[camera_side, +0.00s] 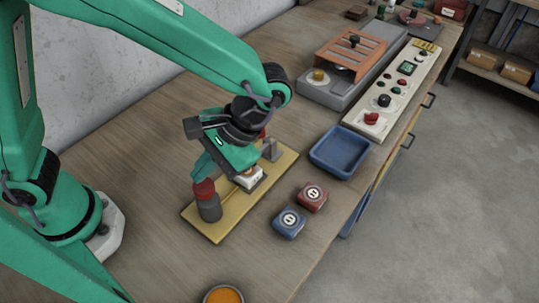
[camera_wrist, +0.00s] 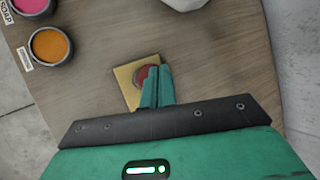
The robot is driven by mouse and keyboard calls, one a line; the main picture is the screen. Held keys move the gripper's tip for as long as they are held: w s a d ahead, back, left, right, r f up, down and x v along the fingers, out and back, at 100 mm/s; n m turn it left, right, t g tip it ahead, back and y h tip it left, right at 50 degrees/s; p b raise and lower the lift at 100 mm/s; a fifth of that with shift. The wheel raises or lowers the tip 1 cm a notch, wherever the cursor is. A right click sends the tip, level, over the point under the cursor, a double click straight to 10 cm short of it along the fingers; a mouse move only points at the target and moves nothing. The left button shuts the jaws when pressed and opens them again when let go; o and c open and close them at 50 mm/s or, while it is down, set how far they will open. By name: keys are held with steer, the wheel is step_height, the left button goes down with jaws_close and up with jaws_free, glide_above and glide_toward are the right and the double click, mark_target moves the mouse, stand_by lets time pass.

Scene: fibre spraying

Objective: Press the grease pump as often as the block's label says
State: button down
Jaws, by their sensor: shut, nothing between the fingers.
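A grey pump with a red cap (camera_side: 204,189) stands on a yellow board (camera_side: 222,228). The cap also shows in the wrist view (camera_wrist: 140,75), partly hidden by my fingers. My gripper (camera_side: 203,168) is shut and empty, its fingertips just above the cap; whether they touch it I cannot tell. In the wrist view my closed fingers (camera_wrist: 157,88) overlap the cap's right side. A red block (camera_side: 312,196) and a blue block (camera_side: 289,222) lie right of the board. Each has a round white label with dark marks, too small to read surely.
A white part (camera_side: 248,180) sits on the board below my wrist. A blue tray (camera_side: 340,152) and a control panel (camera_side: 390,95) lie along the table's right edge. An orange-filled bowl (camera_side: 223,295) stands near the front. A pink-filled bowl (camera_wrist: 32,5) shows in the wrist view.

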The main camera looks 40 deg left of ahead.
mark_target(207, 184)
steer(key=shift+r, duration=0.1)
steer(key=shift+r, duration=2.45)
stand_by(0.9)
step_height(207, 184, up, 4)
steer(key=shift+s+d+f, duration=0.1)
steer(key=shift+f, duration=0.2)
stand_by(0.4)
steer(key=shift+f, duration=4.25)
steer(key=shift+f, duration=0.45)
